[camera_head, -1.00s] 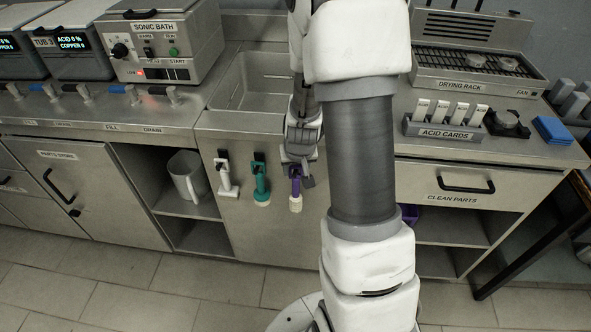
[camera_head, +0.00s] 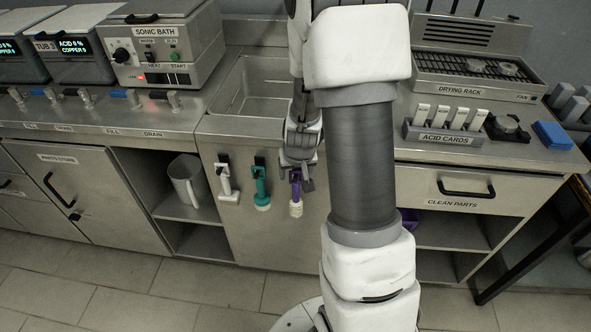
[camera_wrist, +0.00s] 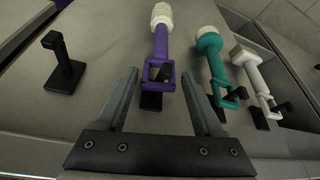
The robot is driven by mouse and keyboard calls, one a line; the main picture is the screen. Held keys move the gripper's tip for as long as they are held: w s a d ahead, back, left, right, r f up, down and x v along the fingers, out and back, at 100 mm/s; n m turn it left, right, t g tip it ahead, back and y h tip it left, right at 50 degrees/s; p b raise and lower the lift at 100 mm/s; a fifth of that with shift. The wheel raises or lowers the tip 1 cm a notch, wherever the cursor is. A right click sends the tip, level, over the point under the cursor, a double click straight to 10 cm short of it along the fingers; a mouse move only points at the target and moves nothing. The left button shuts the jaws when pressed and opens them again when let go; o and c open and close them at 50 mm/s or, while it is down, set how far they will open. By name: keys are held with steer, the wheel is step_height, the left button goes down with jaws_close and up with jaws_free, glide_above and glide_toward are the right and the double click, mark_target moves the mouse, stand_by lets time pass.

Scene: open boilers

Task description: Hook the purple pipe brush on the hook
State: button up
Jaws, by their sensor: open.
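The purple pipe brush (camera_wrist: 161,42) has a pale bristle head, and its square end loop sits around a black hook (camera_wrist: 151,100) on the steel cabinet front. In the head view the brush (camera_head: 296,191) hangs with its bristles down, partly covered by my gripper (camera_head: 298,177). In the wrist view my gripper (camera_wrist: 160,76) is open, with one finger on each side of the brush's loop end. Gaps show between the fingers and the brush. A bare black hook (camera_wrist: 64,67) stands to the left in the wrist view.
A teal brush (camera_head: 261,188) and a white brush (camera_head: 226,183) hang on hooks to the left in the head view. The sink (camera_head: 262,88) is above. Open shelves with a grey jug (camera_head: 187,180) lie further left.

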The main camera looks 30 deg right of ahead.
steer(key=s+a+r+n+p, duration=0.1)
steer(key=s+a+r+p, duration=0.2)
steer(key=r, duration=0.9)
steer(key=s+a+r+n+y+p, duration=0.1)
steer(key=s+a+r+p, duration=0.3)
steer(key=s+r, duration=0.6)
steer(key=s+a+r+n+t+p, duration=0.1)
steer(key=s+a+r+p, duration=0.3)
steer(key=r, duration=1)
steer(key=s+a, duration=0.2)
steer(key=shift+s+n, duration=0.4)
